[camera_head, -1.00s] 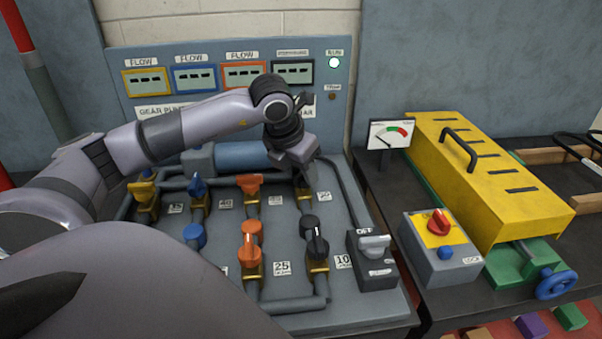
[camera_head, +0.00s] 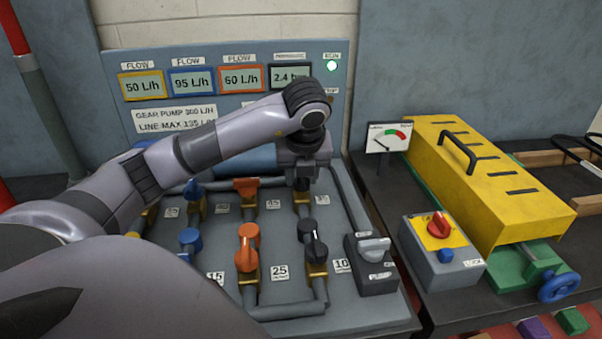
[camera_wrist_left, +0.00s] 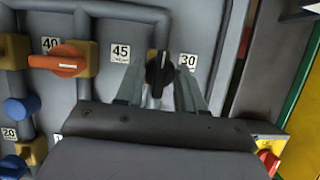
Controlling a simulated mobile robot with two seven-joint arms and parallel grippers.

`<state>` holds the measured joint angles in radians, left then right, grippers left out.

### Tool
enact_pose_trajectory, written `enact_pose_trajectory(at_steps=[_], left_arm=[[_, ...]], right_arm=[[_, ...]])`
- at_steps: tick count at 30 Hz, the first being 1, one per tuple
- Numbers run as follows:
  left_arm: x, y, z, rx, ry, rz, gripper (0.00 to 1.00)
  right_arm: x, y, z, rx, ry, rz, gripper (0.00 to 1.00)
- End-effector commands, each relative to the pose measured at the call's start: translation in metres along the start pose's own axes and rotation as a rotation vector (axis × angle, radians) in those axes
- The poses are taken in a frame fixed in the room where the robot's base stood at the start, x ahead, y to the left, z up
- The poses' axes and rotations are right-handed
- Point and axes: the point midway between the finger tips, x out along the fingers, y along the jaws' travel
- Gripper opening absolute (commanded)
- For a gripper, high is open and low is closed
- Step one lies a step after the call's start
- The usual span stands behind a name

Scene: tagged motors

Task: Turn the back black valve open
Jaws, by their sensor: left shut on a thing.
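The back black valve (camera_wrist_left: 158,72) shows in the left wrist view as a dark handle between the labels 45 and 30. Its handle lies roughly along its pipe. My left gripper (camera_wrist_left: 158,92) has one finger on each side of the handle and is shut on it. In the head view my left gripper (camera_head: 303,184) comes down over the valve's place at the back right of the panel and mostly hides the valve. The front black valve (camera_head: 313,243) stands nearer, clear of the gripper. My right gripper is in neither view.
The back orange valve (camera_head: 246,187) is left of my gripper, with the front orange valve (camera_head: 248,245) nearer. Blue valves are further left. The pump switch box (camera_head: 374,262) is front right. Displays behind read 50, 95, 60 L/h and about 2.4. A yellow-covered machine (camera_head: 490,175) is right.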

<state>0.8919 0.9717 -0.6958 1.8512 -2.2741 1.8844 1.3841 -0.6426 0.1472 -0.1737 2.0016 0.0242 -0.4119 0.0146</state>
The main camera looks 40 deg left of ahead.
Motion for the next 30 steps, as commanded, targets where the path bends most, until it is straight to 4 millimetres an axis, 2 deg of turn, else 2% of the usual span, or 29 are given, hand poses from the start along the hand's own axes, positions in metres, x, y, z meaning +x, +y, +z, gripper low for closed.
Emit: enact_pose_trajectory(at_steps=[19,20,21,22,30], left_arm=[[-0.0001,-0.0004,0.0001,-0.049,0.0,0.02,0.08],[-0.0001,-0.0004,0.0001,-0.049,0.0,0.02,0.41],[-0.0001,-0.0004,0.0001,-0.049,0.0,0.02,0.54],[-0.0001,-0.0004,0.0001,-0.049,0.0,0.02,0.62],[-0.0004,-0.0004,0.0001,-0.048,0.0,0.019,0.62]], right_arm=[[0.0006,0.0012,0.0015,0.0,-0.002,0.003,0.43],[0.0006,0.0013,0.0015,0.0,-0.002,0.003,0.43],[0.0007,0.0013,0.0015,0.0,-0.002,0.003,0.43],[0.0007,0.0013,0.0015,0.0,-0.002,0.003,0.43],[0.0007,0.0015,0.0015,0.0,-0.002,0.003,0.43]])
